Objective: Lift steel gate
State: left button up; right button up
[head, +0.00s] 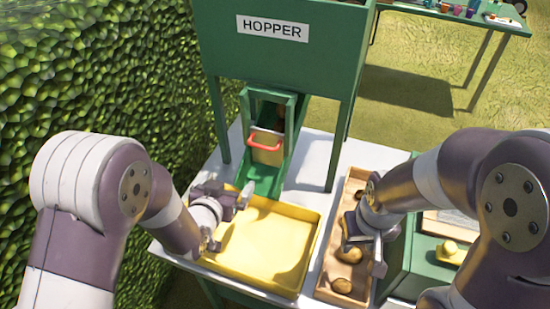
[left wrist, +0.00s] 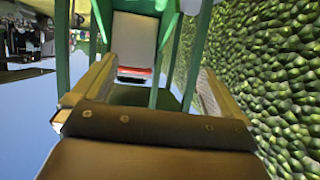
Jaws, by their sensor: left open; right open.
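The steel gate (head: 266,155) stands in the green chute under the hopper, with a red handle (head: 264,144) across its front. In the left wrist view the gate (left wrist: 135,40) is a grey panel, its red handle (left wrist: 134,72) between my fingers in the picture but farther off. My left gripper (head: 230,215) is open and empty, above the yellow tray's left side, nearer to me than the handle and not touching it. My right gripper (head: 364,246) is open, over the wooden tray; whether it touches anything there is unclear.
The green hopper (head: 225,55) stands on legs over the white table (head: 310,165). A yellow tray (head: 265,240) lies below the chute. A wooden tray (head: 329,255) holds several brown potato-like lumps (head: 341,285). A hedge (head: 90,60) borders the left. A second table (head: 450,15) stands behind.

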pick_arm(q)
jog(key=w+d+m+t+h, duration=0.1)
jog(key=w+d+t+h, duration=0.2)
jog(key=w+d, duration=0.4)
jog(key=w+r+t, duration=0.1)
jog(key=w, duration=0.2)
jog(key=shift+d, duration=0.4)
pick_arm(e)
jog(key=shift+a+f, duration=0.25)
jog(key=shift+a, duration=0.05)
pick_arm(q)
jog(key=shift+c, duration=0.3)
